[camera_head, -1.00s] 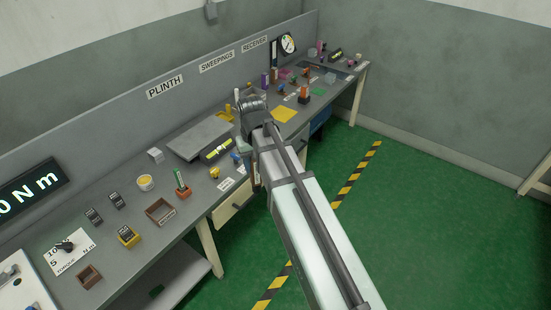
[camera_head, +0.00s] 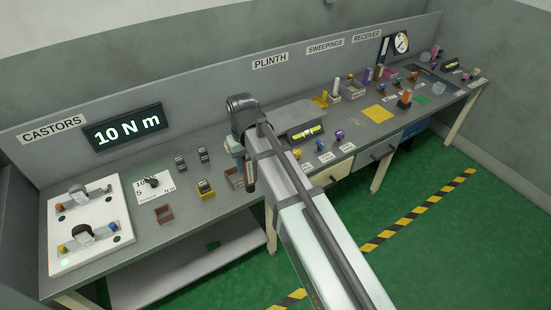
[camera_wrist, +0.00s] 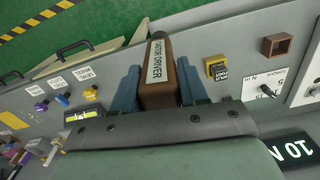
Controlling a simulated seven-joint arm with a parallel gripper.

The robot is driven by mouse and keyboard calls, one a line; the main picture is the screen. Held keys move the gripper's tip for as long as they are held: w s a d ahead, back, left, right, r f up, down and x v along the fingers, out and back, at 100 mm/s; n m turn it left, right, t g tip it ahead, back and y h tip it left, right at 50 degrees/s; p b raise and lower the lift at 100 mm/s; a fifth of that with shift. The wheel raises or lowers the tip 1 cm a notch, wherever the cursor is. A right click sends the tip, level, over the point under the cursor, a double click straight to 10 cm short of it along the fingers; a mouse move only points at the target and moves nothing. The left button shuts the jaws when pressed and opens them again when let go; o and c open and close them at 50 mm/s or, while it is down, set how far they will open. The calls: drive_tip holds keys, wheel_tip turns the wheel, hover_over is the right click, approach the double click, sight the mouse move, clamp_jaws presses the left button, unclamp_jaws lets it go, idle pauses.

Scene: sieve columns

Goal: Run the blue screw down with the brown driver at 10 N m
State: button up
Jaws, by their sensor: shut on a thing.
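My gripper (camera_wrist: 161,90) is shut on a brown block-shaped driver (camera_wrist: 157,97) labelled CASTOR DRIVER. The blue fingers press its two sides. In the head view my gripper (camera_head: 238,152) hangs over the bench's front part, and the driver is largely hidden by the arm. A white castor plate (camera_head: 115,215) stands at the bench's left end, with two castors, small coloured pieces and a lit green lamp. A display (camera_head: 122,127) reads 10 N m. The torque dial (camera_head: 152,182) sits on its white card.
A brown open box (camera_head: 163,213) and a yellow-and-black block (camera_head: 205,189) stand between plate and gripper. Two small dark blocks (camera_head: 180,162) lie behind. Small coloured knobs with labels (camera_head: 320,144) stand to the right, before a grey plinth (camera_head: 292,119). The back panel bounds the bench.

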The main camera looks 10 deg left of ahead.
drive_tip(key=s+a+n, duration=0.2)
drive_tip(key=s+a, duration=0.6)
drive_tip(key=a, duration=0.4)
drive_tip(key=s+a+n, duration=0.2)
drive_tip(key=s+a, duration=0.6)
drive_tip(key=a, duration=0.3)
drive_tip(key=s+a+n, duration=0.2)
drive_tip(key=s+a, duration=0.6)
drive_tip(key=a, duration=0.4)
drive_tip(key=w+a+r+m, duration=0.1)
drive_tip(key=w+a+m, duration=0.1)
drive_tip(key=a, duration=0.6)
drive_tip(key=shift+a, duration=0.1)
wheel_tip(320, 180, down, 6)
drive_tip(key=shift+s+f, duration=0.1)
drive_tip(key=shift+f, duration=0.35)
idle(0.6)
drive_tip(key=shift+r, duration=0.1)
